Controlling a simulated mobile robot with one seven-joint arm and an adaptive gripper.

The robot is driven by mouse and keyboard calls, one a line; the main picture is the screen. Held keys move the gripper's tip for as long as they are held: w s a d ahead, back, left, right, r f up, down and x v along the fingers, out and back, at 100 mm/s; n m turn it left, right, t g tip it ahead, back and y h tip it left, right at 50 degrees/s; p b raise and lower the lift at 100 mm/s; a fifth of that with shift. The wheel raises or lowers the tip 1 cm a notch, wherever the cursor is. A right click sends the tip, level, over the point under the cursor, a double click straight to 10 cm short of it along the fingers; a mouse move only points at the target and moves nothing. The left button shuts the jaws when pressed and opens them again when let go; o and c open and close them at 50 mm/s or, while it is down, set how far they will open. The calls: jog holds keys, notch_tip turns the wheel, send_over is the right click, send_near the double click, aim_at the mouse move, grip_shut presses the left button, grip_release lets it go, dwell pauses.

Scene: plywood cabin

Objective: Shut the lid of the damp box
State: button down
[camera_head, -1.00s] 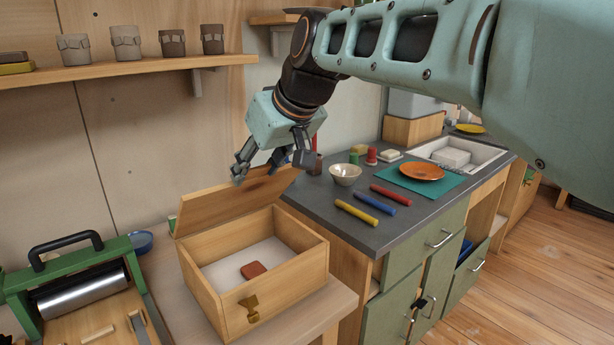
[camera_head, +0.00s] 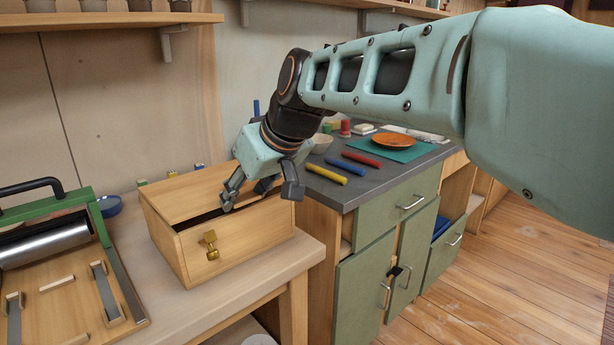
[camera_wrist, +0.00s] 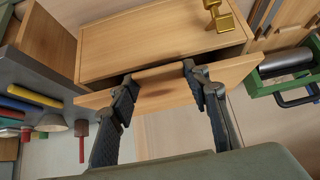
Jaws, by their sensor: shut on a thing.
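The damp box (camera_head: 235,245) is a light wooden box with a brass latch (camera_head: 210,243) on its front, standing on a pale wooden bench. Its lid (camera_head: 190,192) is lowered nearly flat, with a dark gap under its front edge. The inside is hidden. My gripper (camera_head: 258,194) is at the front right part of the lid, its fingers spread along the edge. In the wrist view, my gripper (camera_wrist: 158,78) has its fingers on the lid (camera_wrist: 232,76), with wood between them. The box front (camera_wrist: 150,42) lies beyond the gap.
A green-framed press with a metal roller (camera_head: 45,240) stands left of the box, with a blue dish (camera_head: 108,206) behind it. A dark counter (camera_head: 345,195) with coloured sticks and an orange plate (camera_head: 393,140) is at the right. Bare bench (camera_head: 215,298) lies in front of the box.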

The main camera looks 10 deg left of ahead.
jog(key=shift+s+d+f, duration=0.1)
jog(key=shift+d+f, duration=0.05)
jog(key=shift+f, duration=0.7)
jog(key=c, duration=1.1)
grip_release()
jog(key=shift+r, duration=0.15)
jog(key=shift+r, duration=0.15)
notch_tip(320, 180, up, 10)
jog(key=shift+f, duration=0.1)
